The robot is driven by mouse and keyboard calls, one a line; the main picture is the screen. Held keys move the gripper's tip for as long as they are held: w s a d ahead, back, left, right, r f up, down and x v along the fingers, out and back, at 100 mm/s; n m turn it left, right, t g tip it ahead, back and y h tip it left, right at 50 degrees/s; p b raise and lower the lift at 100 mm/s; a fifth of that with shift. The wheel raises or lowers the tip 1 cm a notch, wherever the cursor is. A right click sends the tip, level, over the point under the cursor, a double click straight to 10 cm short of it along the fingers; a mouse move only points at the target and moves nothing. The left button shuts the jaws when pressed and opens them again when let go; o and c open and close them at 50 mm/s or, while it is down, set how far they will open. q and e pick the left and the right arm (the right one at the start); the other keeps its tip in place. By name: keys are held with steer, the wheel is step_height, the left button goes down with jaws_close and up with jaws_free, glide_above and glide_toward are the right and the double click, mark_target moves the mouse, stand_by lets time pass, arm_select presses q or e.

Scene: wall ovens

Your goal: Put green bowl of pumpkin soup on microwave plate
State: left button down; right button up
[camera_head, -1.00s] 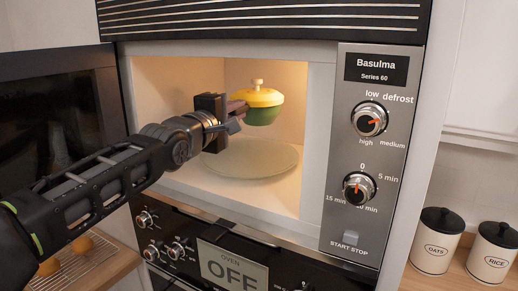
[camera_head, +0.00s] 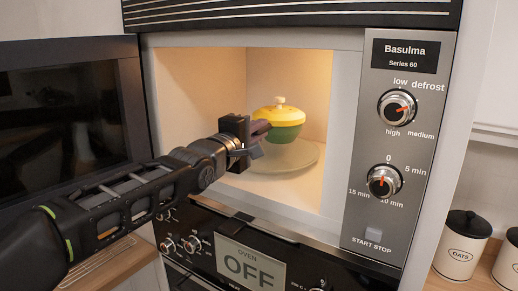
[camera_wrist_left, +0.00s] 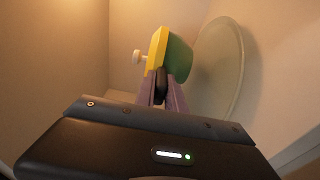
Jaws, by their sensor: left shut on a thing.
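The green bowl (camera_head: 284,133) has a yellow lid (camera_head: 278,114) with a pale knob, so its contents are hidden. It is inside the lit microwave, held upright above the microwave plate (camera_head: 305,160). My left gripper (camera_head: 262,132) reaches in from the left and is shut on the bowl's near left side. In the left wrist view the green bowl (camera_wrist_left: 178,60) is between the fingertips, beside the round plate (camera_wrist_left: 222,62). Whether the bowl touches the plate is hard to tell. My right gripper is not in view.
The microwave door (camera_head: 70,110) stands open at the left. The control panel (camera_head: 394,150) borders the opening on the right. An oven panel reading OFF (camera_head: 250,266) lies below. An OATS canister (camera_head: 461,245) stands on the right counter.

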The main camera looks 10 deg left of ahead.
mark_target(270, 137)
arm_select(q)
steer(key=shift+r, duration=0.15)
steer(key=shift+f, duration=1.8)
steer(key=shift+f+b, duration=0.1)
steer(key=shift+b, duration=0.25)
steer(key=shift+f, duration=0.15)
steer(key=c, duration=1.4)
jaws_free()
steer(key=v, duration=1.2)
